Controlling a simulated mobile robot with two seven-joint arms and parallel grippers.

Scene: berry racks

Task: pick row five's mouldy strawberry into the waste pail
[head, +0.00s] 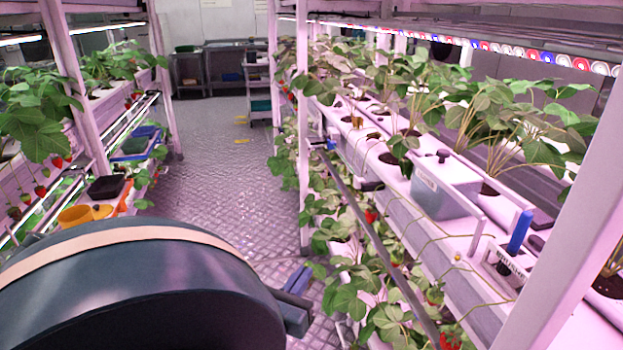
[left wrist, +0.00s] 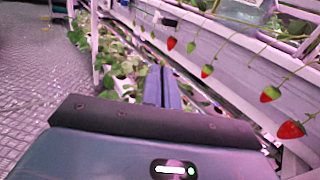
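Several red and part-green strawberries hang on stems along a white gutter in the left wrist view, one being a strawberry (left wrist: 290,129) at the right edge and another a strawberry (left wrist: 207,71) nearer the middle. I cannot make out mould on any of them, nor which row is five. My left gripper (head: 297,279) is low in the aisle beside the right rack. In the left wrist view its two fingers (left wrist: 162,86) lie together with nothing visible between them. My right gripper is out of view. No pail is clearly identifiable as the waste pail.
The left rack holds an orange-yellow pot (head: 75,215) and a dark container (head: 105,187). On the right rack stand a grey bin (head: 445,195) and a blue-handled item (head: 519,232). The metal aisle floor (head: 215,150) is clear. A white post (head: 303,130) borders the aisle.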

